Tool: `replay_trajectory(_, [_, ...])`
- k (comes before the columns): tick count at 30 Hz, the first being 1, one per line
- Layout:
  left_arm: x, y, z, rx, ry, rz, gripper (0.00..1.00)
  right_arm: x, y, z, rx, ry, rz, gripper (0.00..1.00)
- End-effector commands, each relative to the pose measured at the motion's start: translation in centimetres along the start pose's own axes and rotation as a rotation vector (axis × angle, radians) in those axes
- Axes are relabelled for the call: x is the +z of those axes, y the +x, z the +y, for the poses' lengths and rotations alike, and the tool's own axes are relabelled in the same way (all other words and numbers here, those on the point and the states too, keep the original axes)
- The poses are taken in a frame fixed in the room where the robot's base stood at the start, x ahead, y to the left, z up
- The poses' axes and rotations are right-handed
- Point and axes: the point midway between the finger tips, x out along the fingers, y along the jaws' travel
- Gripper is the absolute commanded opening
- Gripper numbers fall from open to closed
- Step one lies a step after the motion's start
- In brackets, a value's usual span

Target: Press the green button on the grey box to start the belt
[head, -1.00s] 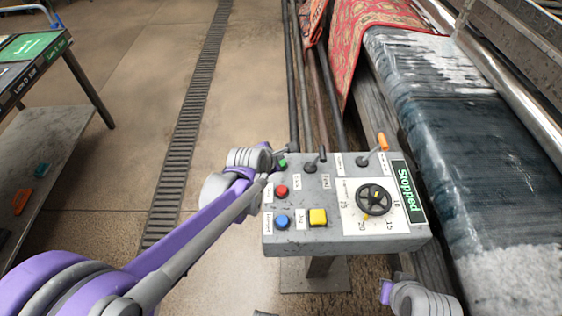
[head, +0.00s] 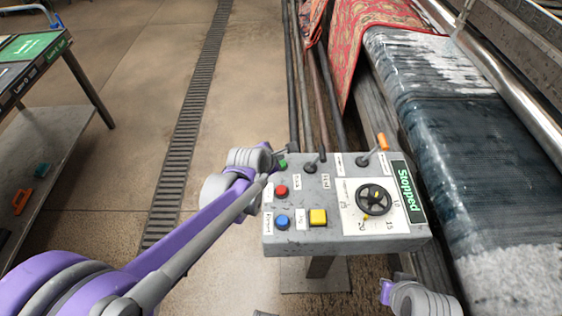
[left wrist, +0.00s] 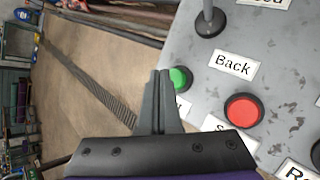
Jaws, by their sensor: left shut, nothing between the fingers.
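The grey box (head: 330,238) stands on a post in the head view, with a display (head: 407,190) reading "Stopped". Its green button (head: 282,163) is small at the far left corner. My left gripper (head: 291,149) reaches in from the left, and its fingertips are near this button. In the left wrist view the shut, empty fingers (left wrist: 160,74) stand just left of the green button (left wrist: 181,79), partly in front of it. I cannot tell whether they touch it. My right gripper's fingers are not visible.
The box also carries a red button (head: 281,190), a blue button (head: 282,221), a yellow button (head: 318,217), a dial (head: 373,199) and levers. Right of it lies a wet rug (head: 440,130) on the machine. A table (head: 60,135) is at left.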

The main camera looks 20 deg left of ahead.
Motion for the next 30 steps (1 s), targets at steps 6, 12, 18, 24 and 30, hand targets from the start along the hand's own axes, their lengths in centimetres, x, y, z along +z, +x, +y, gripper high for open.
replay_trajectory(6, [-0.03, 0.04, -0.03, 0.000, 0.000, 0.000, 0.00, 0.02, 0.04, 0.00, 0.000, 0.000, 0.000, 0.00])
replay_trajectory(12, [-0.38, 0.51, -0.38, 0.000, 0.000, 0.000, 0.00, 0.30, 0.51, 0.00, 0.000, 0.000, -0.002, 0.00])
replay_trajectory(18, [-0.44, 0.61, -0.44, 0.000, 0.000, 0.000, 0.00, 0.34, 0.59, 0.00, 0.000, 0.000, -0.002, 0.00])
replay_trajectory(24, [-0.44, 0.61, -0.44, 0.000, 0.000, 0.000, 0.00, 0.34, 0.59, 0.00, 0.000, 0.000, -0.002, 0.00])
replay_trajectory(30, [-0.54, 0.73, -0.54, 0.000, 0.000, 0.000, 0.00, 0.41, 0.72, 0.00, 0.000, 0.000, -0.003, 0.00])
